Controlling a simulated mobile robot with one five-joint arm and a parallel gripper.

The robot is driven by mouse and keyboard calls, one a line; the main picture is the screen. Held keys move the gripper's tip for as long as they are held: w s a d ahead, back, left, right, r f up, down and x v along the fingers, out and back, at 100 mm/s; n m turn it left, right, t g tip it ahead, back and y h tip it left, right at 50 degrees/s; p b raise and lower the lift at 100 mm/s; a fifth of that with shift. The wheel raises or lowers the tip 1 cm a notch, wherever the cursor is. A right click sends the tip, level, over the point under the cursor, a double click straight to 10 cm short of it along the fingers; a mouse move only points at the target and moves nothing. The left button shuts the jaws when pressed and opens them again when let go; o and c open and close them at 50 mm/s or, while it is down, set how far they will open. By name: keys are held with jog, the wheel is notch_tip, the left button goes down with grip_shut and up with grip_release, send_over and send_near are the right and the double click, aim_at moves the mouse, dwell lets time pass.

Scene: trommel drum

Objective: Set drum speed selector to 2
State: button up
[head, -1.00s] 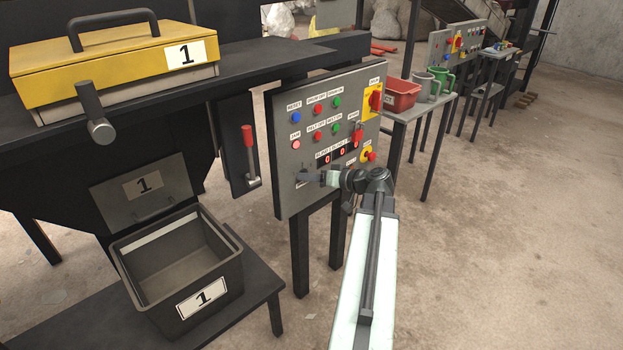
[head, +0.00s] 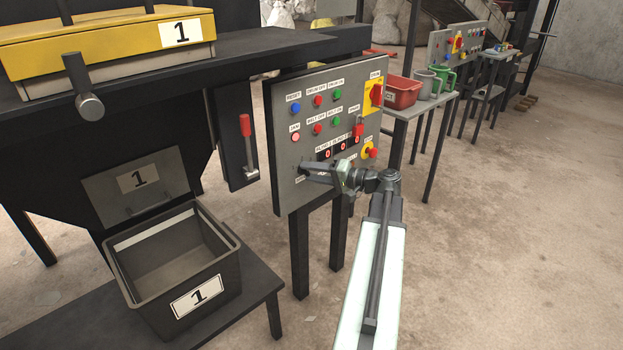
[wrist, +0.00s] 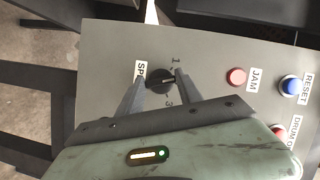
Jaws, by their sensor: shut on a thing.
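The drum speed selector (wrist: 160,80) is a round black knob on the grey control panel (head: 290,150). In the wrist view, its partly hidden label beginning "SP" is on its left. The digits 1 and 3 show on its right side, and my right finger covers the area between them. A small light mark on the knob seems to point right, between the 1 and the 3. My gripper (wrist: 160,82) is shut on the knob, one finger on each side. In the head view, my gripper (head: 308,172) is at the panel's lower left and hides the knob.
Jam (wrist: 236,77) and reset (wrist: 290,85) buttons are beside the selector. A red-handled lever (head: 247,145) stands left of the panel. A black bin (head: 125,265) is at lower left. A red bin (head: 402,93) and mugs are on a table behind. Floor on the right is clear.

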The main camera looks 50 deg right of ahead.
jog(key=shift+f+m+t+y+b, duration=0.2)
jog(key=shift+m+t+y+b, duration=0.35)
jog(key=shift+m+b, duration=0.9)
jog(key=shift+a+m, duration=0.1)
jog(key=shift+m, duration=0.15)
jog(key=o, duration=1.4)
jog(key=shift+t, duration=0.25)
jog(key=v, duration=0.7)
jog(key=shift+s+r, duration=0.1)
jog(key=shift+s, duration=0.3)
